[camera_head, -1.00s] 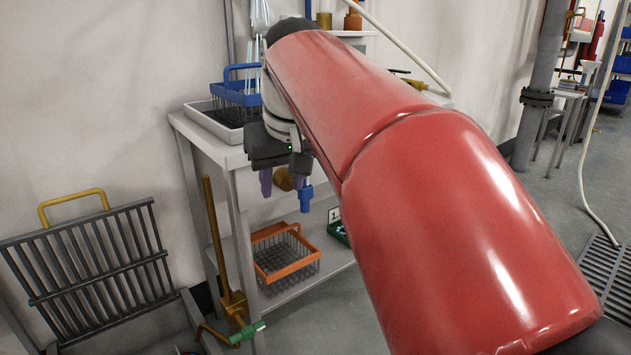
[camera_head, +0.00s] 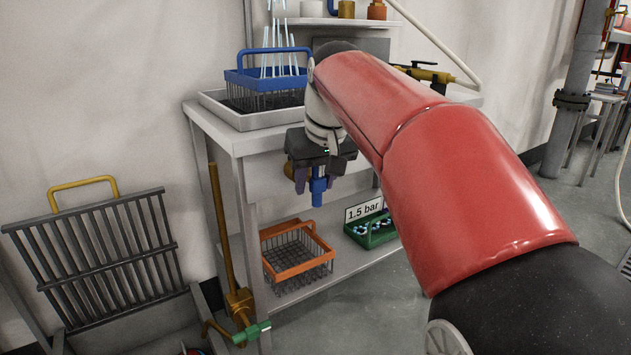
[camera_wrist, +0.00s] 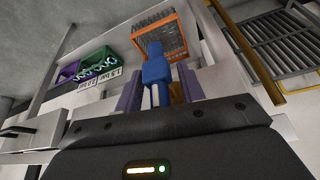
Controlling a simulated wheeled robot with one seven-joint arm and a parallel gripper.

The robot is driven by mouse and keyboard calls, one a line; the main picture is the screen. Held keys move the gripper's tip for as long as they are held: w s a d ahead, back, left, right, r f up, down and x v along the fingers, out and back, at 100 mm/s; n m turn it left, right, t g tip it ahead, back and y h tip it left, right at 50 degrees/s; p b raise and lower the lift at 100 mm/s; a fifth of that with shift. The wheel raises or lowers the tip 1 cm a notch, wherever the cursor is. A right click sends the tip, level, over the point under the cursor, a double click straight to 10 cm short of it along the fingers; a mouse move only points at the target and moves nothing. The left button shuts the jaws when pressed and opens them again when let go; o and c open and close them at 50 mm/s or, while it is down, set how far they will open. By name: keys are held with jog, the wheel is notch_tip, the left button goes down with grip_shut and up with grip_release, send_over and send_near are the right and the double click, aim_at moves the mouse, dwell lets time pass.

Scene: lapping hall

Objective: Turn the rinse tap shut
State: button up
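A tap with a blue lever (camera_head: 318,193) and a brass body (camera_head: 290,172) shows at the front of the bench. The blue lever also shows in the wrist view (camera_wrist: 156,72). My gripper (camera_head: 316,183) has its purple fingers on either side of the blue lever, which reaches past the fingertips. The fingers look apart; contact is hard to tell. Another tap with a green handle (camera_head: 251,333) sits low on a brass pipe (camera_head: 221,220) to the left, away from my gripper. No label shows which one is the rinse tap.
The bench (camera_head: 217,137) carries a blue basket (camera_head: 266,80) in a tray. An orange basket (camera_head: 297,258) and a green crate (camera_head: 373,232) with a "1.5 bar" sign stand on the lower shelf. A slatted grey rack (camera_head: 98,258) stands at left.

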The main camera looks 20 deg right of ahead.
grip_shut()
jog(key=shift+r+p, duration=0.1)
jog(key=shift+p, duration=0.25)
jog(key=y+p, duration=0.2)
jog(key=shift+d+r+m+g+y, duration=0.1)
jog(key=shift+d+m+g+y, duration=0.05)
jog(key=shift+m+g+y, duration=0.2)
jog(key=y+p, duration=0.2)
jog(key=m+g+y+p, duration=0.1)
jog(key=y+p, duration=0.1)
jog(key=y, duration=0.1)
jog(key=shift+w+d+f+g, duration=0.1)
jog(key=shift+d+f+g, duration=0.05)
jog(key=shift+f+g, duration=0.1)
jog(key=m+y+p, duration=0.1)
jog(key=y+p, duration=0.1)
jog(key=y, duration=0.2)
jog(key=shift+d+f+g, duration=0.1)
jog(key=shift+f+g, duration=0.05)
jog(key=shift+g, duration=0.15)
jog(key=y, duration=0.1)
jog(key=m+y+p, duration=0.1)
jog(key=y, duration=0.2)
jog(key=shift+f+m+y+p, duration=0.25)
jog(key=shift+y+p, duration=0.1)
